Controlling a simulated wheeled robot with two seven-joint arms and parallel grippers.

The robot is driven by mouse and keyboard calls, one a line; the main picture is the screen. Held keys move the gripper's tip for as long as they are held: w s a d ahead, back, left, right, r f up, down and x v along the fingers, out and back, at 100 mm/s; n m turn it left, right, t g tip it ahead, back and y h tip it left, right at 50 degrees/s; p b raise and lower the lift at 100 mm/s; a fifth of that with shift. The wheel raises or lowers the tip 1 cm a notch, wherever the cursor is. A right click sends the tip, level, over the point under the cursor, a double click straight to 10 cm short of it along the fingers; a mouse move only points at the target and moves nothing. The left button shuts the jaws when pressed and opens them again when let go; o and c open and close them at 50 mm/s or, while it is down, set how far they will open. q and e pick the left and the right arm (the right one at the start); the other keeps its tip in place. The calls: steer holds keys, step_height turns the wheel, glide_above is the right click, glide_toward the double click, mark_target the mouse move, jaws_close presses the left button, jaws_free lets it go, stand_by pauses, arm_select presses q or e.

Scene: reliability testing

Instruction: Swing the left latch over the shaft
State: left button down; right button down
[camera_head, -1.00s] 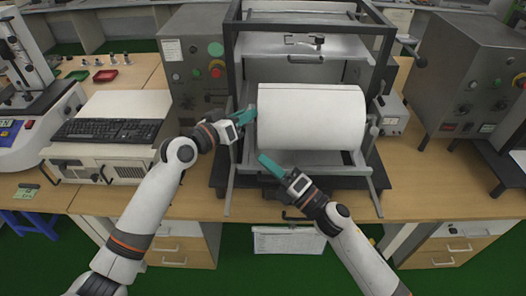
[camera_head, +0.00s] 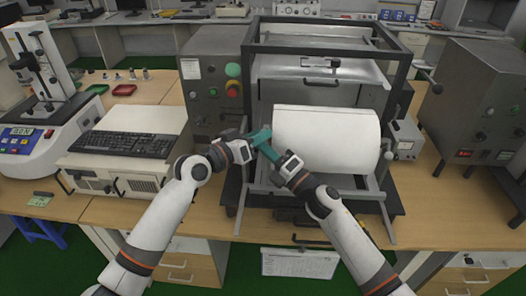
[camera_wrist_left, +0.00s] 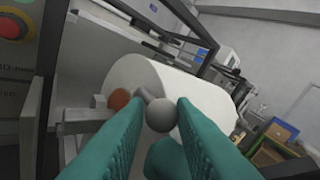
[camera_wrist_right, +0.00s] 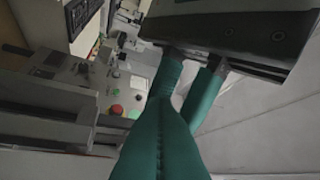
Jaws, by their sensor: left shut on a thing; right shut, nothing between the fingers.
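The left latch shows in the left wrist view as a grey ball knob (camera_wrist_left: 160,115) on a short stem, beside the left end of a large white roll (camera_wrist_left: 190,90). A brown round end (camera_wrist_left: 119,98), perhaps the shaft's, lies just left of the stem. My left gripper (camera_head: 262,134) is shut on the knob, with a teal finger on each side. My right gripper (camera_head: 266,152) is shut and empty, its tips close to the left fingers at the roll's left end. It also shows in the right wrist view (camera_wrist_right: 157,135). In the head view the fingers hide the latch.
The white roll (camera_head: 328,140) sits in a dark-framed machine (camera_head: 250,62). A control box (camera_head: 205,85) with a red button stands left, a keyboard (camera_head: 122,143) farther left. A grey cabinet (camera_head: 470,85) stands right. The grippers have little room between them.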

arm_select(q)
steer(key=shift+r, duration=0.25)
steer(key=shift+d, duration=0.1)
arm_select(e)
steer(key=shift+w+d+r, duration=0.3)
steer(key=shift+w+r, duration=0.15)
steer(key=shift+w, duration=0.15)
arm_select(q)
steer(key=c, duration=1.6)
jaws_free()
steer(key=shift+o, duration=1.4)
steer(key=shift+f, duration=0.1)
steer(key=shift+o, duration=0.3)
arm_select(e)
steer(key=shift+s, duration=0.15)
arm_select(q)
steer(key=shift+s, duration=0.1)
arm_select(e)
steer(key=shift+d, duration=0.1)
